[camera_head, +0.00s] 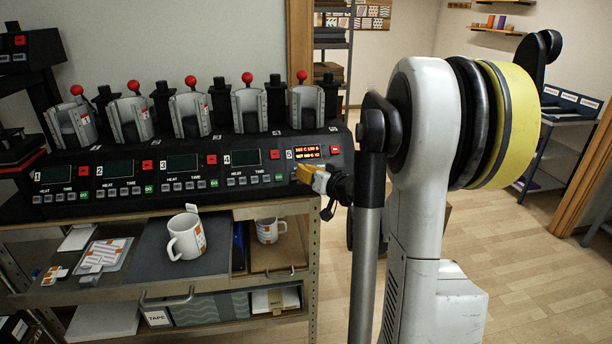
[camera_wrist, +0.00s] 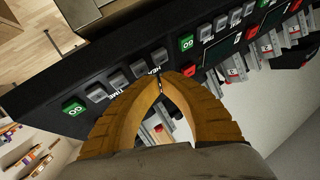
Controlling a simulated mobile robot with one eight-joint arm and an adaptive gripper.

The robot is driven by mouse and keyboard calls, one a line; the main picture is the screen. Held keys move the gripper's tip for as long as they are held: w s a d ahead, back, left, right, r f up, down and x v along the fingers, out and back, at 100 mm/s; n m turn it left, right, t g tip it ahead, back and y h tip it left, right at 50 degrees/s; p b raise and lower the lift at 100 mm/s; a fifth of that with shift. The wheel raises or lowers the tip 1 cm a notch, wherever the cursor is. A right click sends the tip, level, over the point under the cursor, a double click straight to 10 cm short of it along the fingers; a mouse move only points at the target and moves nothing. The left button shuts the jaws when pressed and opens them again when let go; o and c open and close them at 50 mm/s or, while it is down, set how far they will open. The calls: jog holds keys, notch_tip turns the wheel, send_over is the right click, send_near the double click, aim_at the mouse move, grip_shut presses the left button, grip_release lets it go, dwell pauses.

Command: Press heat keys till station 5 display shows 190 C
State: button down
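The mug press (camera_head: 180,175) has several numbered stations in a row. In the head view my gripper (camera_head: 316,180) is at the panel just below that display and hides station 5's keys. In the wrist view my gripper (camera_wrist: 160,83) has its yellow fingertips together with nothing between them. The tips are beside the HEAT label, close to two grey heat keys (camera_wrist: 149,63). I cannot tell whether they touch. Grey time keys (camera_wrist: 108,86) and a green GO key (camera_wrist: 75,106) lie left.
Station 4's GO key (camera_wrist: 187,43) is close to the right of the heat keys. Below the press, a white mug (camera_head: 184,238) stands on a dark mat and another mug (camera_head: 267,231) in a tray. Open floor (camera_head: 530,265) is at right.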

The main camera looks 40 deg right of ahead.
jog(key=shift+w+d+f+b, duration=0.15)
jog(key=shift+w+f+b, duration=0.1)
jog(key=shift+f+b, duration=0.1)
jog(key=shift+w+d+f+b, duration=0.2)
jog(key=shift+w+f+b, duration=0.05)
jog(key=shift+w+b, duration=0.05)
dwell(1.0)
jog(key=shift+s+r, duration=0.1)
jog(key=shift+r, duration=0.05)
jog(key=shift+s+a+r+p, duration=0.35)
jog(key=shift+s+r+p, duration=0.1)
dwell(0.5)
jog(key=shift+s+a+r+p, duration=0.5)
jog(key=shift+s+r+p, duration=0.2)
jog(key=shift+s+r, duration=0.15)
jog(key=shift+s+a+r+p, duration=0.45)
jog(key=shift+s+r+p, duration=0.25)
jog(key=shift+r, duration=0.15)
dwell(0.8)
